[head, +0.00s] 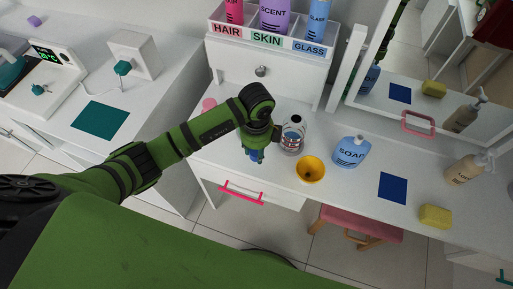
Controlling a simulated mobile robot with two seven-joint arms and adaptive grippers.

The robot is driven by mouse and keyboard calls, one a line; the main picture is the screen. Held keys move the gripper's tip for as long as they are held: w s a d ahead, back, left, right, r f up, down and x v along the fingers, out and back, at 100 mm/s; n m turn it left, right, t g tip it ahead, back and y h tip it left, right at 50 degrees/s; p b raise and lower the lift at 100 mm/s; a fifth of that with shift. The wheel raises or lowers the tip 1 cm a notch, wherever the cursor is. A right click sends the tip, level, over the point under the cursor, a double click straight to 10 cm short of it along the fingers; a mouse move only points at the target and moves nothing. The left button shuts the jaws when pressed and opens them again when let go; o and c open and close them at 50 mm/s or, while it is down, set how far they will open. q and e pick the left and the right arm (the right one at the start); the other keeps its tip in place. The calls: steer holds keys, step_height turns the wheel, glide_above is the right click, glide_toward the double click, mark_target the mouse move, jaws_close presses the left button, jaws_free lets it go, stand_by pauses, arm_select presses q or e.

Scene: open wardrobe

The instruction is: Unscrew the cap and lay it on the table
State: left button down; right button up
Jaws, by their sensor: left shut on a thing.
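My left gripper (255,156) points down near the table's front edge, left of a clear bottle (292,137). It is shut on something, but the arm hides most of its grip. Blue shows at its tips, and I cannot tell whether that is the held thing or the fingers. The clear bottle stands upright with a dark ring at its neck; I cannot make out a cap on it. A blue soap bottle (351,152) with a pale top stands farther right. The white table (330,188) is under them. My right gripper is not in view.
A yellow funnel (310,169) stands between the two bottles. A blue mat (393,188), a yellow sponge (435,216) and a beige pump bottle (469,168) are to the right. A small pink round thing (209,104) lies at the back left. A pink stool (361,223) stands below.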

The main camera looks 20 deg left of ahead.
arm_select(q)
steer(key=shift+f+b, duration=1.8)
steer(key=shift+f, duration=0.45)
steer(key=shift+c, duration=2.3)
jaws_free()
steer(key=shift+r, duration=0.15)
step_height(320, 180, up, 8)
steer(key=p, duration=0.7)
